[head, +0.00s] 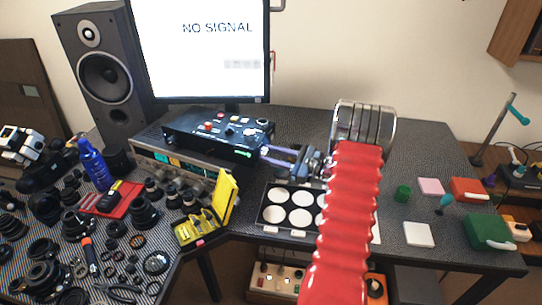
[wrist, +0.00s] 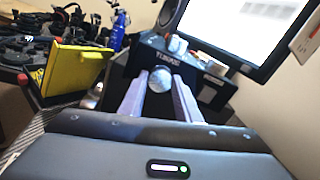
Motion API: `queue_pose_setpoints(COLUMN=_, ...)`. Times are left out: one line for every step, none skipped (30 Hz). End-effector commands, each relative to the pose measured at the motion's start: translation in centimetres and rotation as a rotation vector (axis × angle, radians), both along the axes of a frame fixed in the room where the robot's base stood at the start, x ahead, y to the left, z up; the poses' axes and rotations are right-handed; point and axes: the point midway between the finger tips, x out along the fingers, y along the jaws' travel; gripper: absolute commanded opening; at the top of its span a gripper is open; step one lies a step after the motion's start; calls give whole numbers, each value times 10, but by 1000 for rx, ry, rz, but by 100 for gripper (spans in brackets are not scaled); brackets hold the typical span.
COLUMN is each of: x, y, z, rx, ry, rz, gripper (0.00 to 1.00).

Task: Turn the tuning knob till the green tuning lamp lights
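The black tuner box (head: 205,134) with several knobs on top stands on the desk below the monitor. In the wrist view its front panel (wrist: 215,98) reads "TUNING" above a round silver tuning knob (wrist: 160,79). My gripper (head: 264,153) reaches the box's right front. In the wrist view the two pale fingers of my gripper (wrist: 160,84) lie on either side of the knob, which fills the gap between their tips. A small green glow (head: 241,153) shows on the box front; I cannot tell if it is the tuning lamp.
A monitor (head: 200,50) reads "NO SIGNAL" behind the box, beside a speaker (head: 103,68). An open yellow case (head: 222,203) stands left of my arm. A tray of white discs (head: 267,218) lies below my gripper. Lenses and tools crowd the left.

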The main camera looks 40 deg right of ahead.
Motion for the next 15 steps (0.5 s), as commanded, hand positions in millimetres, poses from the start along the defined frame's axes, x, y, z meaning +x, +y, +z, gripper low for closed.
queue_pose_setpoints(x=0, y=0, z=0, rx=0, ry=0, rz=0, gripper=26)
queue_pose_setpoints(x=0, y=0, z=0, rx=0, ry=0, rz=0, gripper=24)
queue_pose_setpoints(x=0, y=0, z=0, rx=0, ry=0, rz=0, gripper=21)
queue_pose_setpoints(x=0, y=0, z=0, rx=0, ry=0, rz=0, gripper=19)
queue_pose_setpoints(x=0, y=0, z=0, rx=0, ry=0, rz=0, gripper=17)
queue_pose_setpoints(x=0, y=0, z=0, rx=0, ry=0, rz=0, gripper=14)
queue_pose_setpoints(x=0, y=0, z=0, rx=0, ry=0, rz=0, gripper=12)
queue_pose_setpoints(x=0, y=0, z=0, rx=0, ry=0, rz=0, gripper=10)
queue_pose_setpoints(x=0, y=0, z=0, rx=0, ry=0, rz=0, gripper=7)
queue_pose_setpoints(x=0, y=0, z=0, rx=0, ry=0, rz=0, gripper=7)
queue_pose_setpoints(x=0, y=0, z=0, rx=-1, ry=0, rz=0, gripper=7)
queue_pose_setpoints(x=0, y=0, z=0, rx=-4, ry=-2, rz=0, gripper=7)
queue_pose_setpoints(x=0, y=0, z=0, rx=-8, ry=-4, rz=0, gripper=7)
queue_pose_setpoints(x=0, y=0, z=0, rx=-14, ry=-7, rz=0, gripper=7)
queue_pose_setpoints(x=0, y=0, z=0, rx=-25, ry=-12, rz=0, gripper=7)
